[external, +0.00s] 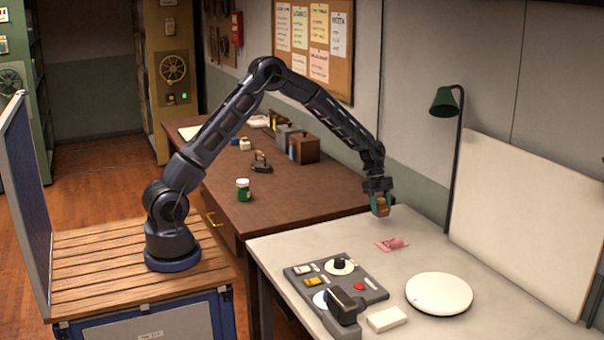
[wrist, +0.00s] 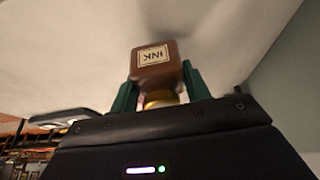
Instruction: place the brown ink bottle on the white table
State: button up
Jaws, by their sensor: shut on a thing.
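The brown ink bottle (external: 381,206) is held by my gripper (external: 378,200) above the back left part of the white table (external: 330,250). In the wrist view the bottle (wrist: 156,64) shows a label reading INK, upside down in the picture. The green fingers of my gripper (wrist: 157,88) are shut on it, one on each side, near its yellowish end. The bottle looks clear of the tabletop, though the exact gap is hard to tell.
A grey control panel (external: 335,280), a white round disc (external: 439,293) and a white block (external: 387,319) occupy the front. A green lamp (external: 446,103) and a white board (external: 530,215) stand behind. A brown desk (external: 290,195) adjoins.

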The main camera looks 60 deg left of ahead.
aim_at(380, 213)
jog(key=shift+f, duration=1.4)
jog(key=shift+f, duration=0.15)
jog(key=o, duration=1.1)
jog(key=shift+c, duration=0.2)
